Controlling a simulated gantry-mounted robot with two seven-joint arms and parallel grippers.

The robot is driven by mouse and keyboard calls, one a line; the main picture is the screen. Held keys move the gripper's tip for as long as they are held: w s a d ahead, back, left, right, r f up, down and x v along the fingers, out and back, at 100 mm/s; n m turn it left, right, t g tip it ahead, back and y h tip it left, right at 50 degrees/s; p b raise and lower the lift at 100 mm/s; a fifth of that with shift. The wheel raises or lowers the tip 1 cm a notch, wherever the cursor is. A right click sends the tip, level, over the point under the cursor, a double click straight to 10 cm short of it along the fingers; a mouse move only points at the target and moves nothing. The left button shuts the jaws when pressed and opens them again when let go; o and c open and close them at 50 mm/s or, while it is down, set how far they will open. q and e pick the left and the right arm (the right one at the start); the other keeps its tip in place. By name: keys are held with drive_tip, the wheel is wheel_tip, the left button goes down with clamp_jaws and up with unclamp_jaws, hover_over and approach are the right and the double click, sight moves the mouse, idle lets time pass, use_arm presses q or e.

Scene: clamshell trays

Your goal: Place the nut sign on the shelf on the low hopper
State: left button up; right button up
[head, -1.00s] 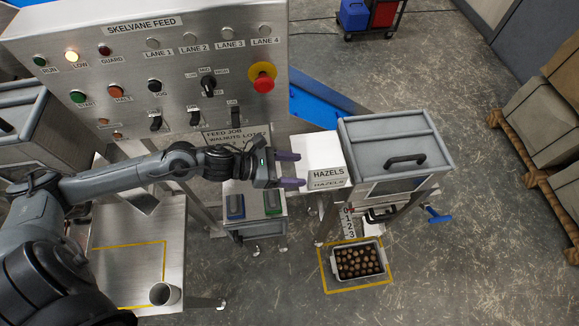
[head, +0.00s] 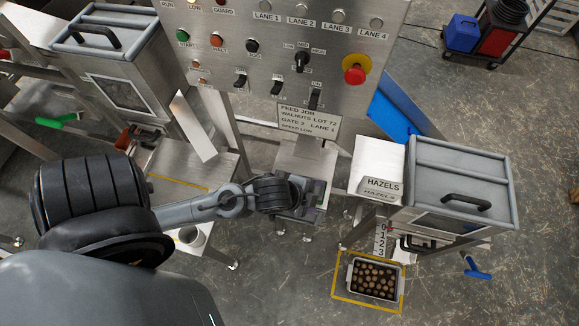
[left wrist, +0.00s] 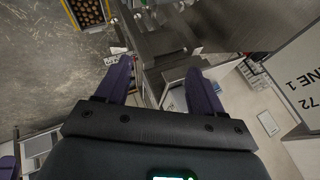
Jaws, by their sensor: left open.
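A second grey hopper (head: 115,50) with a handle and a front window stands at the upper left. I cannot tell the fill level in either window. My left gripper (head: 312,195) is left of the sign, apart from it, below the control panel. In the left wrist view its purple fingers (left wrist: 160,86) are spread with nothing held between them.
The control panel (head: 270,45) with knobs and a red stop button rises behind my left gripper. A feed job card (head: 308,118) hangs below it. A tray of nuts (head: 373,280) sits on the floor in a yellow outline.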

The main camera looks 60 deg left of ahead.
use_arm(q)
drive_tip(key=s+f+n+g, duration=0.1)
drive_tip(key=s+n+g, duration=0.2)
drive_tip(key=s+n, duration=0.4)
drive_tip(key=shift+s+d+f+n+g, duration=0.3)
drive_tip(key=shift+d+n+g, duration=0.1)
drive_tip(key=shift+n, duration=0.5)
drive_tip(key=shift+r, duration=0.1)
wheel_tip(320, 180, up, 33)
drive_tip(key=p, duration=3.3)
